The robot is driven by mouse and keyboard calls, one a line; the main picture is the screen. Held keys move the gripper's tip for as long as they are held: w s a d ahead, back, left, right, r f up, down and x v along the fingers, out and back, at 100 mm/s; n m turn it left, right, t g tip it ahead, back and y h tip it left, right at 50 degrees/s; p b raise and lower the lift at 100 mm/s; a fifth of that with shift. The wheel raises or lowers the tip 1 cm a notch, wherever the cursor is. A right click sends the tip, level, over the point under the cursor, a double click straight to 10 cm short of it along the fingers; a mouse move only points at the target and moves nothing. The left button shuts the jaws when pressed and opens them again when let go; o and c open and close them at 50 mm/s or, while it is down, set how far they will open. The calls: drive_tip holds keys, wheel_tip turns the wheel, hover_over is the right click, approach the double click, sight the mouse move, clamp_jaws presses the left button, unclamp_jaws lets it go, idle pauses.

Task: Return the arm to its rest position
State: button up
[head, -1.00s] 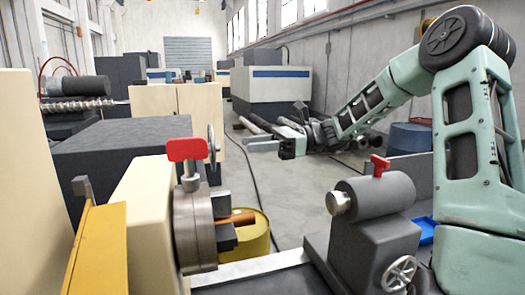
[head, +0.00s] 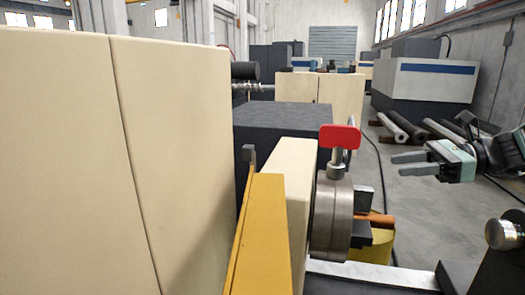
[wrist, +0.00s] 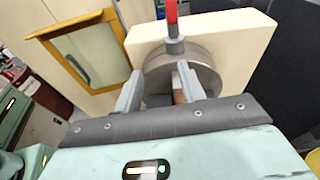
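My gripper (head: 394,164) shows at the right of the head view, with its two fingers apart and nothing between them. It points left, in the air above the floor. In the wrist view my gripper (wrist: 158,70) is also open; a grey lathe chuck (wrist: 212,80) with a red-handled key (wrist: 172,14) shows beyond the fingertips. In the head view the chuck (head: 330,218) is below and left of my gripper, with the red key (head: 340,137) upright in its top. An orange-brown rod (head: 379,219) sticks out of its jaws. Most of my arm is outside the head view.
A cream cabinet (head: 170,150) fills the left of the head view. A yellow panel (head: 265,235) stands beside the chuck. A grey tailstock (head: 503,262) is at the lower right. Pipes (head: 402,126) lie on the floor behind my gripper. Open floor (head: 410,215) lies below it.

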drive_tip(key=s+a+f+n+g+h, duration=0.45)
drive_tip(key=s+f+n+h, duration=0.2)
drive_tip(key=f, duration=0.45)
drive_tip(key=s+d+f+n+t+h, duration=0.35)
drive_tip(key=s+n+h, duration=0.45)
drive_tip(key=n, duration=0.6)
drive_tip(key=s+a+f+n+g+b, duration=0.1)
drive_tip(key=s+a+f+n+b, duration=0.2)
drive_tip(key=s+a, duration=0.3)
drive_tip(key=s+a+f+n+g+b, duration=0.1)
drive_tip(key=s+a+f+n+b, duration=0.2)
drive_tip(key=a, duration=0.9)
drive_tip(key=s+n+b, duration=0.1)
drive_tip(key=s+b, duration=0.1)
drive_tip(key=s, duration=0.1)
drive_tip(key=shift+s+a+f+n+g, duration=0.3)
drive_tip(key=shift+a+f+n+g, duration=0.05)
drive_tip(key=shift+a+g, duration=0.05)
